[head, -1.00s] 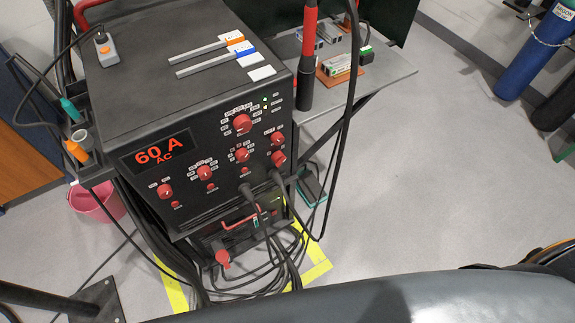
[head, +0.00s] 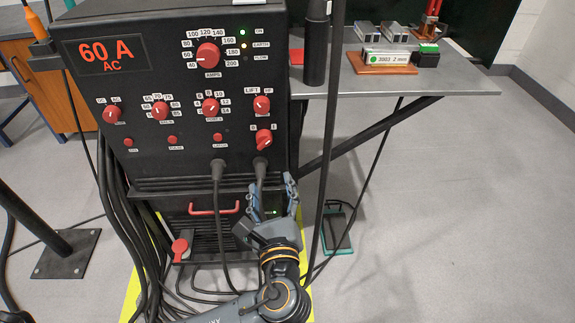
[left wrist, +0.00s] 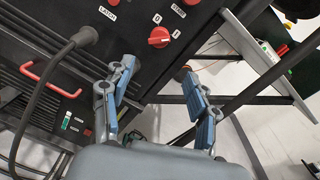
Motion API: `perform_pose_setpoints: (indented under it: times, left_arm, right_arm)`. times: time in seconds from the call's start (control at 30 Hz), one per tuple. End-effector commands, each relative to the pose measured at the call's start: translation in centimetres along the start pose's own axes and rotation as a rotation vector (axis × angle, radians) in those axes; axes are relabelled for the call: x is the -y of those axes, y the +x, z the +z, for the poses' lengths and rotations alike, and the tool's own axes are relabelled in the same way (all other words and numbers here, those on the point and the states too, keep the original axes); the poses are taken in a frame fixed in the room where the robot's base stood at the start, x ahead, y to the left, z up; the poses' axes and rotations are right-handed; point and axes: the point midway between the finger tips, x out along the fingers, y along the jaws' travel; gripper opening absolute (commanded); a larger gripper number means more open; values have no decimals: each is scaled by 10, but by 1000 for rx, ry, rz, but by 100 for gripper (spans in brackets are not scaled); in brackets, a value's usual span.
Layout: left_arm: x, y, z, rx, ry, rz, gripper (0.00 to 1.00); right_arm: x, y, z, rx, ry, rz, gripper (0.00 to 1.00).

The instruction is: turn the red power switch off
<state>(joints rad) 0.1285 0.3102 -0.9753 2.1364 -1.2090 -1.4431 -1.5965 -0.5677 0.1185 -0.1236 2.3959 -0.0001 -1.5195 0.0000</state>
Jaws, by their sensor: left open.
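The red power switch (head: 264,140) is a rotary knob low on the right of the black machine's front panel, between small 0 and I labels. It also shows in the left wrist view (left wrist: 159,38), where its handle points toward the 1 mark. My left gripper (head: 272,188) is open and empty, below the switch and apart from it, in front of the lower panel. In the left wrist view, its two blue-padded fingers (left wrist: 157,75) are spread, with the switch beyond their tips. My right gripper is in neither current view.
A thick black cable (head: 218,190) and another beside it plug in just below the switch. Other red knobs (head: 210,106) sit close by. A red handle (head: 214,209) is lower left. A grey side table (head: 455,77) stands right; floor there is mostly clear.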

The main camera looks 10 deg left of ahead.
Motion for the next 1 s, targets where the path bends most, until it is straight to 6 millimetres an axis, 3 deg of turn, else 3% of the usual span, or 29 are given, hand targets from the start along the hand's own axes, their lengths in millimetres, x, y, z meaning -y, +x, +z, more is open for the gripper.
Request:
perform_pose_setpoints:
  times: [0.17,0.3,0.7,1.0]
  left_arm:
    - [-1,8,6,19,10,1,59]
    - [0,32,6,20,9,1,59]
    - [-1,113,6,17,8,2,59]
    - [0,136,7,13,7,0,59]
  right_arm:
    - [0,-10,0,-6,1,1,52]
    - [-1,-19,1,-12,1,2,52]
    - [0,-3,6,-11,1,2,52]
    - [0,0,3,-26,1,1,52]
